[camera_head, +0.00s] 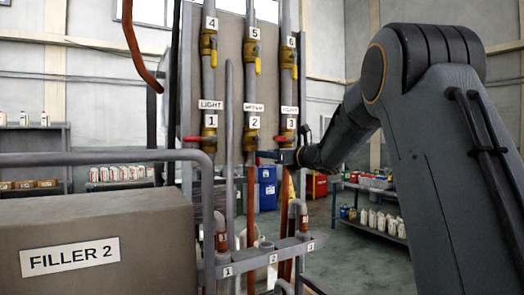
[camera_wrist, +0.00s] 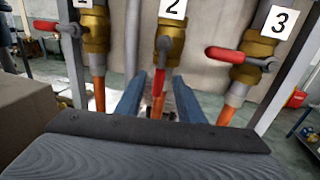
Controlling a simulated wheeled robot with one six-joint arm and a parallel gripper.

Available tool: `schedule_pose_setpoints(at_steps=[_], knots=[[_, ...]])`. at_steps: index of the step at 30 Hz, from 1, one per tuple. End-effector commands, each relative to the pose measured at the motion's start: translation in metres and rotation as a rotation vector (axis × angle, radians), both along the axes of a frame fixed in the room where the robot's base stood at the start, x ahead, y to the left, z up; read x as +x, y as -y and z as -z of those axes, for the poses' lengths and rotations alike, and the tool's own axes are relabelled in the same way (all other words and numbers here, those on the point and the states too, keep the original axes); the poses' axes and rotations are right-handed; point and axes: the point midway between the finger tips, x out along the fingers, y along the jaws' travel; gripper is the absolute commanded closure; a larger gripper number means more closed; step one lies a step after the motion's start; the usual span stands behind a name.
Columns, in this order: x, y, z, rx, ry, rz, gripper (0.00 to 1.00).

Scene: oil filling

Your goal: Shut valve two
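Valve two, under the label 2, has a brass body (camera_wrist: 166,45) and a red lever (camera_wrist: 159,82) that hangs down, in line with its pipe. In the head view its brass body (camera_head: 251,141) is on the middle pipe. My gripper (camera_wrist: 157,84) is open, with one blue finger on each side of the lever in the wrist view. I cannot tell whether either finger touches the lever. In the head view my gripper (camera_head: 268,155) reaches in from the right, at and just below valve two, and partly hides the area there.
Valve one's red lever (camera_wrist: 45,25) and valve three's red lever (camera_wrist: 225,55) lie sideways, pointing left, on either side. Valves with yellow levers (camera_head: 257,66) sit higher up. A filler box (camera_head: 100,215) stands at the left. Shelves (camera_head: 372,228) with bottles stand behind right.

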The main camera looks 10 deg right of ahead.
Motion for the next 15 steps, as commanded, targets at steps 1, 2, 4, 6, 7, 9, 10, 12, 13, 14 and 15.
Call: schedule_pose_setpoints(at_steps=[1, 2, 4, 6, 7, 9, 10, 12, 13, 14, 15], knots=[[0.007, -0.005, -0.001, 0.000, -0.002, -0.002, 0.65], [0.010, -0.007, -0.001, 0.000, -0.002, -0.002, 0.65], [0.018, -0.011, -0.001, 0.000, -0.001, -0.001, 0.65], [0.023, -0.014, -0.001, 0.002, -0.001, -0.001, 0.65], [0.026, -0.015, -0.001, 0.001, -0.002, 0.000, 0.65], [0.029, -0.017, 0.000, 0.001, -0.002, 0.000, 0.65], [0.030, -0.018, 0.000, 0.001, -0.002, 0.000, 0.65], [0.031, -0.018, 0.000, 0.001, -0.002, 0.001, 0.65], [0.032, -0.018, 0.000, 0.001, -0.002, 0.001, 0.65], [0.032, -0.018, 0.000, 0.001, -0.002, 0.001, 0.65], [0.032, -0.018, 0.000, 0.001, -0.002, 0.001, 0.65]])
